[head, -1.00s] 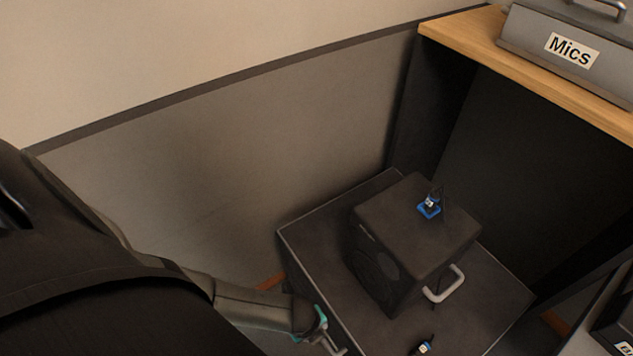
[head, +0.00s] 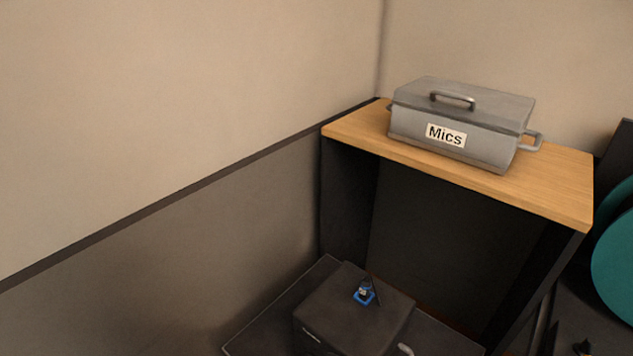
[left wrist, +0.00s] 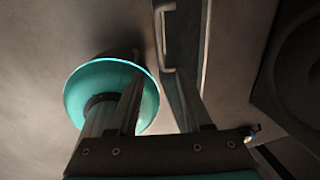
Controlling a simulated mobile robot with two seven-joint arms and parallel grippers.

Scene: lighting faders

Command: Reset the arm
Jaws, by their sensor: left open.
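My left gripper (left wrist: 160,85) shows in the left wrist view. Its two dark fingers stand apart with nothing held between them. In the head view now, neither my left nor my right gripper is in sight.
A grey lidded box labelled Mics (head: 455,135) stands on a wooden-topped shelf (head: 555,185). Below it, a small blue item (head: 364,292) sits on a dark speaker-like box (head: 335,320). Walls close off the left and back. A pale handle (left wrist: 167,40) shows in the left wrist view.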

